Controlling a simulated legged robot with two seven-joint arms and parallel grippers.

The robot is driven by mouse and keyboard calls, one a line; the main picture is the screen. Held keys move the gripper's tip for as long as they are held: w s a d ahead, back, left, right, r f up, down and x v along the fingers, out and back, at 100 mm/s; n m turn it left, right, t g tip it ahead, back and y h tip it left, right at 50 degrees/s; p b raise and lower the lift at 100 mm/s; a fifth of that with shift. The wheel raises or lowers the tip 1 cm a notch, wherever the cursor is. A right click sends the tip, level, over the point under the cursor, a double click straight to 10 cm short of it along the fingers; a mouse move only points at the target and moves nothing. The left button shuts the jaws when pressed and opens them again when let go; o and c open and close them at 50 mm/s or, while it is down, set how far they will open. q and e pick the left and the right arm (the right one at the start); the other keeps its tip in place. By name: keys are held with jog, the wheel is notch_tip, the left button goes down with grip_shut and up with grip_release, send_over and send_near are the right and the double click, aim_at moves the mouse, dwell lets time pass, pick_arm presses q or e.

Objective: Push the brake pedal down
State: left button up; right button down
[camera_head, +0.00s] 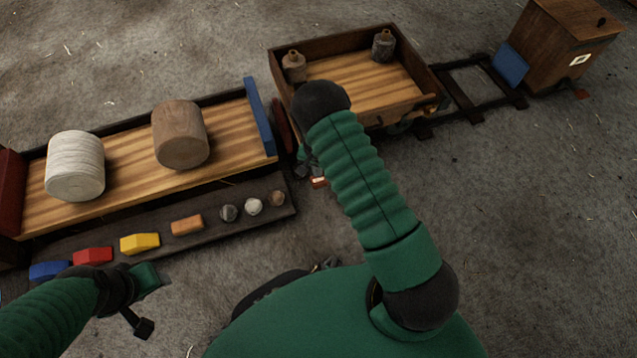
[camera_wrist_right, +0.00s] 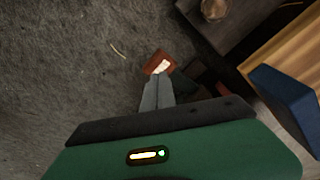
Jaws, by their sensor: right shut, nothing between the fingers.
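The brake pedal (camera_head: 318,182) is a small red-orange plate with a white mark. It sits low by the gap between the two wagons in the head view. It also shows in the right wrist view (camera_wrist_right: 159,61), just beyond my fingertips. My right gripper (camera_head: 303,170) is partly hidden behind my arm in the head view. In the right wrist view its grey fingers (camera_wrist_right: 157,78) are together and empty, with the tips at the pedal's near edge. I cannot tell whether they touch it. My left gripper (camera_head: 143,305) is at the lower left, away from the pedal; its jaw state is unclear.
A box wagon (camera_head: 375,80), track (camera_head: 465,95) and wooden box (camera_head: 560,45) lie right. Floor at right is clear.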

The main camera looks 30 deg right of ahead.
notch_tip(320, 180, down, 4)
jog(key=b, duration=0.2)
jog(key=shift+w+d+b, duration=0.1)
jog(key=shift+d+b, duration=0.05)
jog(key=shift+b, duration=0.25)
pick_arm(q)
jog(key=x, duration=0.2)
jog(key=s+x, duration=0.1)
jog(key=shift+w+f, duration=0.15)
jog(key=shift+f, duration=0.35)
pick_arm(e)
jog(key=shift+r, duration=0.1)
notch_tip(320, 180, down, 4)
jog(key=shift+f+b, duration=0.15)
jog(key=shift+b, duration=1.1)
pick_arm(q)
notch_tip(320, 180, down, 2)
jog(key=shift+a+f, duration=0.15)
jog(key=shift+f, duration=0.05)
